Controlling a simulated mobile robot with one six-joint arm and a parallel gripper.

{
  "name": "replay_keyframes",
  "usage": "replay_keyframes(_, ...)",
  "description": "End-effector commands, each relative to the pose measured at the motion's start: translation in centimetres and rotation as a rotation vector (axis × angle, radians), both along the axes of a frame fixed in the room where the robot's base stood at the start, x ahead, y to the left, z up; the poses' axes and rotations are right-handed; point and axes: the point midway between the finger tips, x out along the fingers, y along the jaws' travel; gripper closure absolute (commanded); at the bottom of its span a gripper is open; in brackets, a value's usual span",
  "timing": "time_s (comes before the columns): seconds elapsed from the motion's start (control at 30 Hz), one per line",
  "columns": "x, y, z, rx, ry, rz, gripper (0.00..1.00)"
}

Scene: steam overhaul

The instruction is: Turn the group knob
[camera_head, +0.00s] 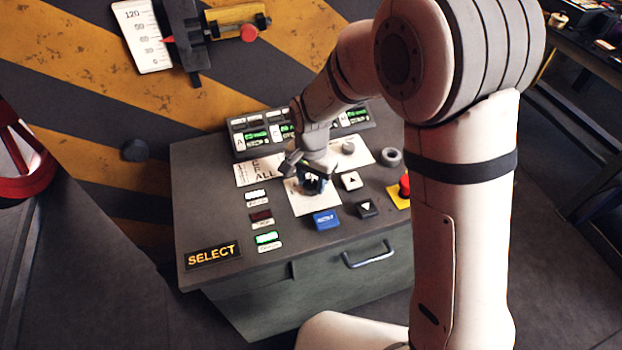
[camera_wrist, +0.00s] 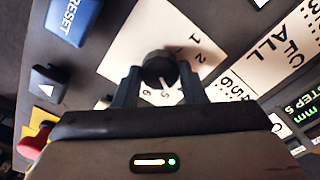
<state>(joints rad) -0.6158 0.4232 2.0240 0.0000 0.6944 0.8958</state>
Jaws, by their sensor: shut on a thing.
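The group knob (camera_wrist: 160,70) is a small dark round knob with a pale pointer mark, on a white numbered dial plate (camera_wrist: 140,35) in the wrist view. The pointer is toward the 5 and 6 side of the plate. My gripper (camera_wrist: 160,82) has one finger on each side of the knob and is shut on it. In the head view my gripper (camera_head: 312,182) reaches down onto the same white plate (camera_head: 312,205) on the console; the fingers mostly hide the knob there.
The console (camera_head: 215,215) carries a blue button (camera_head: 326,219), two arrow buttons (camera_head: 352,181), a red stop button (camera_head: 404,186) on yellow, and a SELECT display (camera_head: 212,255). Lit display modules (camera_head: 256,135) stand along its back. A grey handle (camera_head: 368,254) sticks out in front.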

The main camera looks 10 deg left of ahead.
Motion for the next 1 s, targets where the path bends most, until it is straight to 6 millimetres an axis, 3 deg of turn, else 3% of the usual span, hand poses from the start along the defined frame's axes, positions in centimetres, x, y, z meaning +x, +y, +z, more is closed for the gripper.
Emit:
replay_keyframes(0.17, 0.01, -0.02, 0.02, 0.0, 0.0, 0.0, 0.85)
replay_keyframes(0.57, 0.04, -0.04, -0.08, 0.0, 0.0, 0.081, 0.85)
replay_keyframes(1.0, 0.08, -0.04, -0.13, 0.001, -0.001, 0.449, 0.85)
